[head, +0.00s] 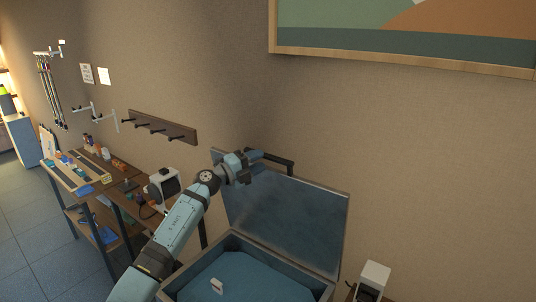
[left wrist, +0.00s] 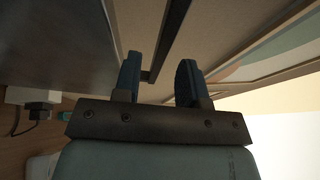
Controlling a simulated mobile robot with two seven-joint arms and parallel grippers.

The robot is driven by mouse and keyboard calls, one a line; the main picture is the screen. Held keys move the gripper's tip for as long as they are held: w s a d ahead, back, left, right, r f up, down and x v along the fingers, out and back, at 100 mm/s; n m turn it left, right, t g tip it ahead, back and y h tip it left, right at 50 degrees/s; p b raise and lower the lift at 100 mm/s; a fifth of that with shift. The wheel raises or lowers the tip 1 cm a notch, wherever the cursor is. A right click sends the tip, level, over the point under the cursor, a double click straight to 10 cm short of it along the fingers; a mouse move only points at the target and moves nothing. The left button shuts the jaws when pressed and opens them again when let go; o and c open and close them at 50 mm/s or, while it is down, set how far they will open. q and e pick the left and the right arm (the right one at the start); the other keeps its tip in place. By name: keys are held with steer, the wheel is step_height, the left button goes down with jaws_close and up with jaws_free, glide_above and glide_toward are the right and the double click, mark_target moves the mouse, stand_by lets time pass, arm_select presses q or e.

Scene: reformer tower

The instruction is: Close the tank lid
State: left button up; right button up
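The tank lid (head: 285,222) stands raised and tilted back against the wall side, hinged above the open tank (head: 237,243). A dark bar handle (head: 282,159) runs along the lid's upper edge. My left gripper (head: 257,164) is at the upper left of the lid, close to the bar. In the left wrist view its two blue fingers (left wrist: 159,78) are apart, with the dark bar (left wrist: 171,38) showing in the gap between and beyond them. I cannot tell whether they touch it. The lid's grey face (left wrist: 60,45) is at left. My right gripper is not in view.
Blue fill (head: 245,275) lies in the tank, with a small white piece (head: 216,286) on it. A white device (head: 372,280) stands right of the tank, another (head: 163,186) to its left. A cluttered workbench (head: 125,190) and a wall hook rack (head: 162,127) are further left.

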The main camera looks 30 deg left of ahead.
mark_target(268, 154)
arm_select(q)
steer(key=shift+x, duration=1.95)
jaws_close()
